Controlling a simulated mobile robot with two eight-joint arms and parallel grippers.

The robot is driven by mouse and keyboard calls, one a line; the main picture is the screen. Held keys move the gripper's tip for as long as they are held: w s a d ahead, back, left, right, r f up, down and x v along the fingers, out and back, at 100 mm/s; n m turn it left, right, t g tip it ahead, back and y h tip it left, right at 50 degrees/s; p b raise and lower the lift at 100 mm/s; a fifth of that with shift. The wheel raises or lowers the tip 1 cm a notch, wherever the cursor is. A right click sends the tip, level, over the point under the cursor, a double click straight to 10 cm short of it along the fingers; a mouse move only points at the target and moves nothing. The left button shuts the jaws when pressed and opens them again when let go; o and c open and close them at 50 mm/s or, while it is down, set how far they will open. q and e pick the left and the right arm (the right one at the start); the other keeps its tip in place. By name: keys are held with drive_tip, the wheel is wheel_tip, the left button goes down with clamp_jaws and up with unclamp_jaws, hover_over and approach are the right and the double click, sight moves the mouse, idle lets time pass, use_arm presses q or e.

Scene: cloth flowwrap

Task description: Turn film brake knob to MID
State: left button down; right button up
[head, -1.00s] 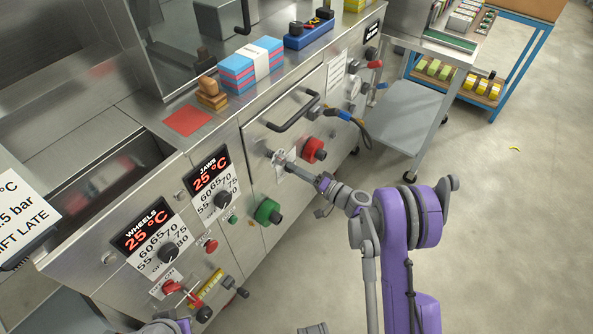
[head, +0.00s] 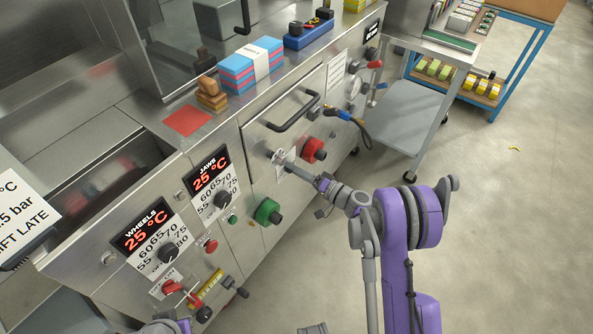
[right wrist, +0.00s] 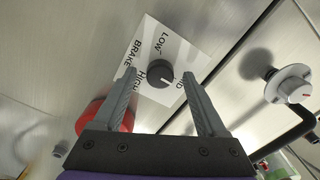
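The film brake knob (right wrist: 158,74) is a dark round knob on a white label (right wrist: 178,54) reading BRAKE, LOW, MID and HIGH, shown in the right wrist view. Its white mark points to the lower right, on the side of the partly covered MID; I cannot tell whether it lines up. My right gripper (right wrist: 158,74) is open, one finger on each side of the knob, with gaps visible on both sides. In the head view my right gripper (head: 281,160) is at the label on the machine front and hides the knob. My left gripper is not in view.
A red knob (head: 314,150) is close to the right gripper, and a green one (head: 267,211) is below left. A black bar handle (head: 293,112) is above. A grey cart (head: 412,118) stands at the right.

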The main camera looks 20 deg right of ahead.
drive_tip(key=v, duration=1.1)
drive_tip(key=shift+p, duration=0.4)
drive_tip(key=shift+w, duration=0.1)
